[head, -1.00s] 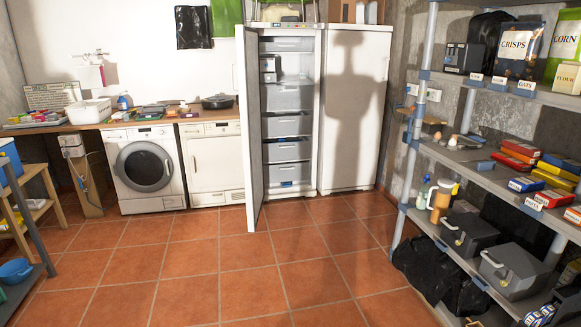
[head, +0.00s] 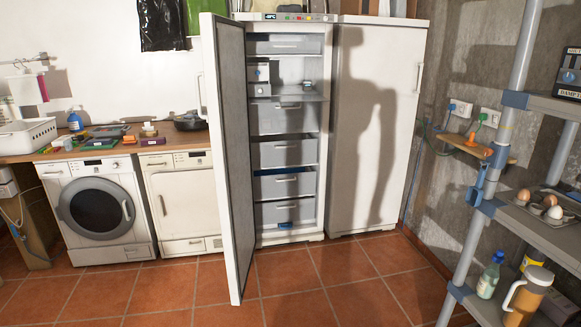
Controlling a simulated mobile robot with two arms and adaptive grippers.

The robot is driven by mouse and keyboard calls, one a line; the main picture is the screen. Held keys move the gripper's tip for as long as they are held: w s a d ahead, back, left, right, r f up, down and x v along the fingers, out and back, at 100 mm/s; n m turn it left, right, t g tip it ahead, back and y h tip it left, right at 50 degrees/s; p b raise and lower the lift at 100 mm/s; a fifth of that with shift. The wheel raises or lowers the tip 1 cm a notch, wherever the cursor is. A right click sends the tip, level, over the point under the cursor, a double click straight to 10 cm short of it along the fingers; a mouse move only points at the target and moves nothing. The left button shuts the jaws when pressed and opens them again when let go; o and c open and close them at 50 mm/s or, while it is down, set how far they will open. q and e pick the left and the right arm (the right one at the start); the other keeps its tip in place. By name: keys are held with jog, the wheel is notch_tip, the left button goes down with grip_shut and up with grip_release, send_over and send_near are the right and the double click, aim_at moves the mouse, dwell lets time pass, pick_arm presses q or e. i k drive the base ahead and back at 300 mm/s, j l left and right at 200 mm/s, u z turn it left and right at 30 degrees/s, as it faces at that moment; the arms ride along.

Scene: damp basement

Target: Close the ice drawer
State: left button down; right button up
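The tall white freezer (head: 330,190) stands open against the back wall. Its door (head: 228,165) is swung out to the left. Inside are several grey drawers stacked one above another. One is at the top (head: 285,44), and a larger one (head: 282,120) sits mid-height below an open gap. More drawers (head: 285,154) lie below it. The mid-height drawer looks slightly forward of the others, but I cannot be sure. No ice label is readable, so I cannot tell which is the ice drawer. Neither of my grippers is in view.
A closed white cabinet (head: 375,130) stands right of the freezer. A washing machine (head: 97,205) and a second white appliance (head: 183,200) stand left under the wooden counter (head: 150,145). A shelf rack (head: 510,125) is at the right. The tiled floor (head: 340,290) ahead is clear.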

aim_at(266, 92)
jog(key=i, duration=2.35)
